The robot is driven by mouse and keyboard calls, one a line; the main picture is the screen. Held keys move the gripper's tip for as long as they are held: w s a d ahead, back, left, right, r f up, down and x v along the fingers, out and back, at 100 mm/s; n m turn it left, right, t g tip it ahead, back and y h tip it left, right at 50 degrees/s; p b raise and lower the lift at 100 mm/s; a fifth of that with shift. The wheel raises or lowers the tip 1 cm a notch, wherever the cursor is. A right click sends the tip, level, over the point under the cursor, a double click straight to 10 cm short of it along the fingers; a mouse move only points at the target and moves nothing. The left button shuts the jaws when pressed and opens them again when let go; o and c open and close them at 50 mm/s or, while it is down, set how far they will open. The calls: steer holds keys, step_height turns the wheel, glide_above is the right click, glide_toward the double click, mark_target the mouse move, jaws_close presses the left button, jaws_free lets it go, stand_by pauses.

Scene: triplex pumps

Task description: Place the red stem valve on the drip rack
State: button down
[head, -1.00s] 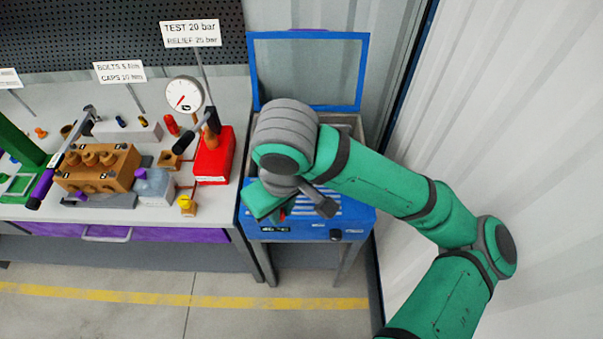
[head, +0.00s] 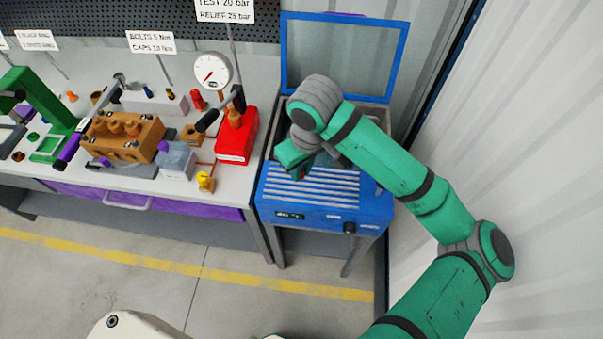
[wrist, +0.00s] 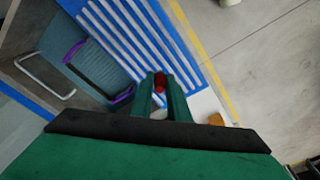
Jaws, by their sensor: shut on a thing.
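The red stem valve (wrist: 160,82) shows between my fingertips in the wrist view, with its red end toward the rack. In the head view only a small red bit of it (head: 303,175) shows below my gripper. My gripper (wrist: 160,100) is shut on the valve. In the head view my gripper (head: 297,166) is over the rear left part of the drip rack. The drip rack (head: 320,196) is a row of pale slats on the front top of the blue washer; it also shows in the wrist view (wrist: 118,40). I cannot tell whether the valve touches it.
Behind the rack is the washer's open tank, with a grey handle (wrist: 45,75) and purple handles in the wrist view. The raised blue lid (head: 343,60) stands behind. Left is the bench with a red box (head: 238,138) and gauge (head: 212,72). A wall is at right.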

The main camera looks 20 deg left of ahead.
steer(key=shift+w+a+f, duration=0.15)
steer(key=shift+w+f, duration=0.2)
steer(key=shift+f, duration=0.1)
steer(key=shift+w+a+f, duration=0.1)
steer(key=shift+w+f, duration=0.05)
steer(key=shift+f, duration=0.8)
steer(key=shift+w+f, duration=0.1)
steer(key=shift+f, duration=0.8)
steer(key=shift+f, duration=0.15)
steer(key=c, duration=1.7)
jaws_free()
steer(key=r, duration=0.4)
steer(key=d+r, duration=0.1)
steer(key=r, duration=0.3)
steer(key=s+r, duration=0.1)
steer(key=r, duration=0.3)
steer(key=shift+d+r, duration=0.15)
steer(key=shift+d, duration=0.15)
